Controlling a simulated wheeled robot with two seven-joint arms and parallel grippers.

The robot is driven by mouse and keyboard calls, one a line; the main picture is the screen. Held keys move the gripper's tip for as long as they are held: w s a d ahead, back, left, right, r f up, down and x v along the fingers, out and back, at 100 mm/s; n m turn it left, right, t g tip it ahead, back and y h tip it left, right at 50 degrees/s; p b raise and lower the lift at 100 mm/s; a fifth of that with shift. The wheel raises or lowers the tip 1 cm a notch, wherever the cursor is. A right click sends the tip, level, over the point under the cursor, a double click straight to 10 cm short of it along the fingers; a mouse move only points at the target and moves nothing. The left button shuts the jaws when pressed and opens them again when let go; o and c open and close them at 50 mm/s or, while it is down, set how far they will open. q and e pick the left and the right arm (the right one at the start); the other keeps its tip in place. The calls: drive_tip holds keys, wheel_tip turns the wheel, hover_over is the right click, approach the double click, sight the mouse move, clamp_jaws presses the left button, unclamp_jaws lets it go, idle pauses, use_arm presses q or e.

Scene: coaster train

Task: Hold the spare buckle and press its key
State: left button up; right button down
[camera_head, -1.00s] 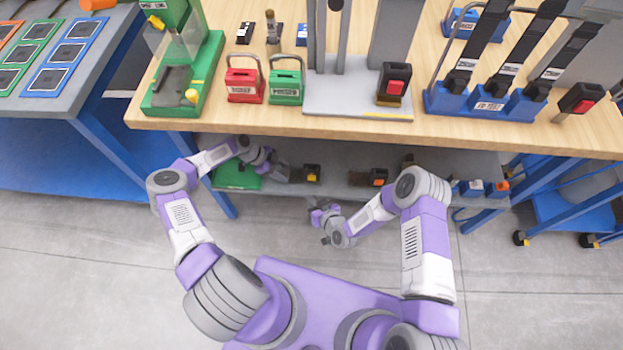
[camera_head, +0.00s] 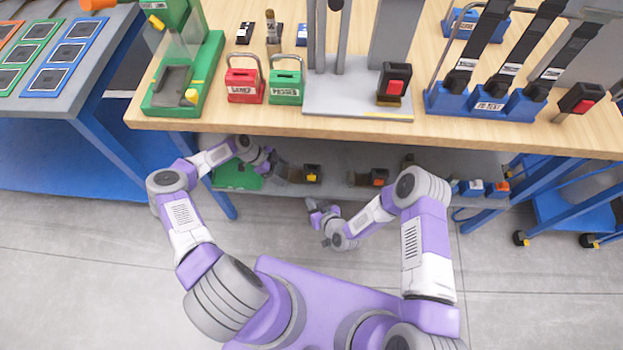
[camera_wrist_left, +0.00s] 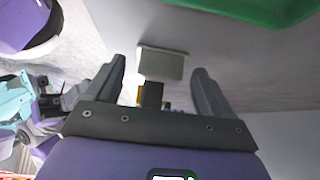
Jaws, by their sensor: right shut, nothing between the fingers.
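Two dark buckles lie on the shelf under the table in the head view: one with a yellow key (camera_head: 312,174) and one with an orange-red key (camera_head: 379,177). I cannot tell which is the spare. My left gripper (camera_head: 276,168) is under the table edge, just left of the yellow-key buckle. In the left wrist view my left gripper (camera_wrist_left: 165,92) is open; a dark buckle (camera_wrist_left: 152,95) with a pale metal plate (camera_wrist_left: 162,64) shows between and beyond its fingers, its key mostly hidden. My right gripper (camera_head: 313,207) is shut and empty, in front of the shelf and below the buckles.
The wooden table (camera_head: 230,121) overhangs the grey shelf (camera_head: 335,160). A green tray (camera_head: 237,178) lies on the shelf at left, and small blue blocks (camera_head: 474,188) at right. Red (camera_head: 244,84) and green (camera_head: 286,86) padlocks stand near the table's front edge.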

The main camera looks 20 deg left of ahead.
use_arm(q)
drive_tip(key=v, duration=1.2)
drive_tip(key=s+d+p, duration=0.3)
drive_tip(key=s+p, duration=0.4)
drive_tip(key=s, duration=0.6)
drive_tip(key=shift+s, duration=0.35)
drive_tip(key=shift+d, duration=0.2)
